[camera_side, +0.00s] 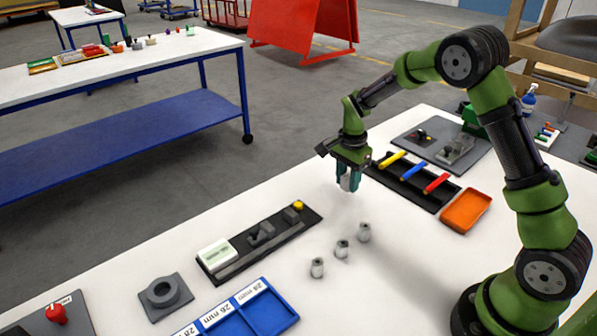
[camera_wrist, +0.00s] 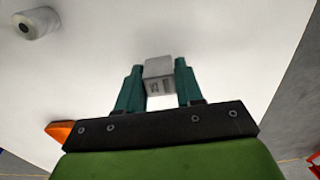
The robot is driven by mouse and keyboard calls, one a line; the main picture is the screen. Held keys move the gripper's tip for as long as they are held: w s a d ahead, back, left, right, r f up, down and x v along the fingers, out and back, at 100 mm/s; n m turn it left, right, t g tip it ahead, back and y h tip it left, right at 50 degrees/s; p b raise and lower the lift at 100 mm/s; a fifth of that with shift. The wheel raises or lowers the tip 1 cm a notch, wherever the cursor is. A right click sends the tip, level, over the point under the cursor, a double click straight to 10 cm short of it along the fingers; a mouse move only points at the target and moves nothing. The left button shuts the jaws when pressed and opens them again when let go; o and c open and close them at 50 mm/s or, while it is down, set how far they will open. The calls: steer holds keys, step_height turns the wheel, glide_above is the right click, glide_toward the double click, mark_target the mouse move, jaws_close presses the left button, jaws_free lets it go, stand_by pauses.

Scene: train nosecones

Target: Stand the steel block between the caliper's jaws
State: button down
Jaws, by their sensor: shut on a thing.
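My gripper (camera_side: 349,181) is shut on the steel block (camera_wrist: 159,67), a small grey block with dark markings on one face. In the wrist view the block sits between the two teal fingers of my gripper (camera_wrist: 158,84). In the side view my gripper holds it above the white table, fingers pointing down; the block is mostly hidden there. The caliper (camera_side: 245,250) lies on the table to the lower left of my gripper. It has a black base, a pale display (camera_side: 215,253), grey upright jaws (camera_side: 261,233) and a yellow knob (camera_side: 298,205). The block is apart from the jaws.
A blue labelled tray (camera_side: 283,317) and a grey ring fixture (camera_side: 163,291) lie in front. A black tray (camera_side: 430,200) with coloured bars and an orange tray (camera_side: 466,209) are at the right.

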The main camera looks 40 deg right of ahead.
steer(key=s+a, duration=0.1)
steer(key=s, duration=0.4)
steer(key=s+r, duration=0.1)
steer(key=s, duration=0.4)
steer(key=s+a+r, duration=0.1)
steer(key=s, duration=0.4)
steer(key=shift+s+a, duration=0.1)
steer(key=shift+a, duration=0.2)
steer(key=shift+s+a+n, duration=0.1)
steer(key=shift+s+n, duration=0.35)
steer(key=shift+n, duration=0.35)
steer(key=shift+w+r+n, duration=0.15)
steer(key=shift+r+n, duration=0.25)
steer(key=shift+n, duration=0.5)
steer(key=w+a+r+n, duration=0.4)
steer(key=w+r+n, duration=0.4)
steer(key=r+n, duration=0.55)
steer(key=n, duration=1.9)
glide_above(325, 312)
step_height(325, 312, down, 12)
step_height(325, 312, down, 7)
steer(key=shift+f, duration=0.1)
